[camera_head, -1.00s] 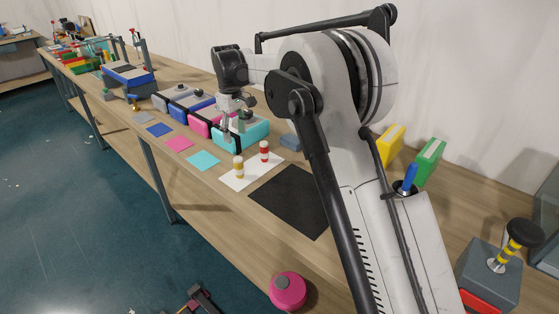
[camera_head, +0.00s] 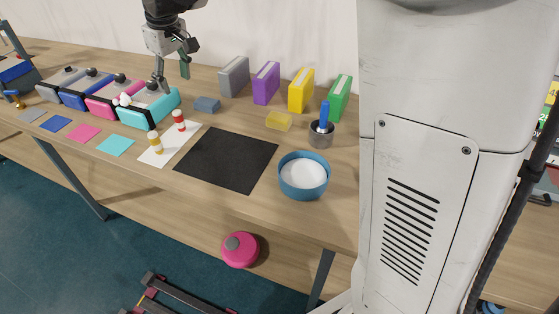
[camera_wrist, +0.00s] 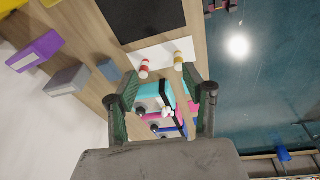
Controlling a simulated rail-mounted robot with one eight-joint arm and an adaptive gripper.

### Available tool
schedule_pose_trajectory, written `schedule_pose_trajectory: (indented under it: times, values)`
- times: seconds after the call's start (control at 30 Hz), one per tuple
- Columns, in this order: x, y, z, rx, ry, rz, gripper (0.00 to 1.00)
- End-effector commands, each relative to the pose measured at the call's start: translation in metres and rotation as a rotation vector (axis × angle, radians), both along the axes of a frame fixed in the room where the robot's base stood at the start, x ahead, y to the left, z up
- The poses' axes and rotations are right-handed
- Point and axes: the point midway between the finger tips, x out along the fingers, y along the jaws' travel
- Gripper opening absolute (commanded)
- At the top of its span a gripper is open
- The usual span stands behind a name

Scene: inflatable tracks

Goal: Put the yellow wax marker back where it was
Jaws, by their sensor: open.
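The yellow wax marker (camera_head: 154,141) is a short yellow-and-white cylinder. It stands upright on a white sheet (camera_head: 153,159) near the front of the bench. A similar red-and-white marker (camera_head: 179,120) stands behind it on the same sheet. My gripper (camera_head: 172,75) is open and empty, above the cyan box (camera_head: 160,106), up and back from the yellow marker. In the wrist view the yellow marker (camera_wrist: 178,61) and red marker (camera_wrist: 143,69) show beyond my gripper's spread fingers (camera_wrist: 162,92). Neither marker is between the fingers.
Pink, blue and grey boxes run left from the cyan one, with coloured squares (camera_head: 115,145) before them. A black mat (camera_head: 228,160) and a blue bowl (camera_head: 303,192) lie right of the sheet. Behind are coloured blocks (camera_head: 301,90) and a cup (camera_head: 321,135) holding something blue.

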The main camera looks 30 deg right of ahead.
Motion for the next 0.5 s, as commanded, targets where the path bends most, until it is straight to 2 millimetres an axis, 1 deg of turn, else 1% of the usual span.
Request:
schedule_pose_trajectory:
  times: [0.03,0.2,0.33,0.5]
  values:
    - [-0.013,-0.008,0.005,0.006,-0.014,-0.021,0.46]
    - [-0.053,-0.029,0.016,0.025,-0.059,-0.086,0.46]
    - [-0.084,-0.044,0.02,0.041,-0.095,-0.136,0.46]
    - [-0.126,-0.062,0.021,0.062,-0.14,-0.203,0.46]
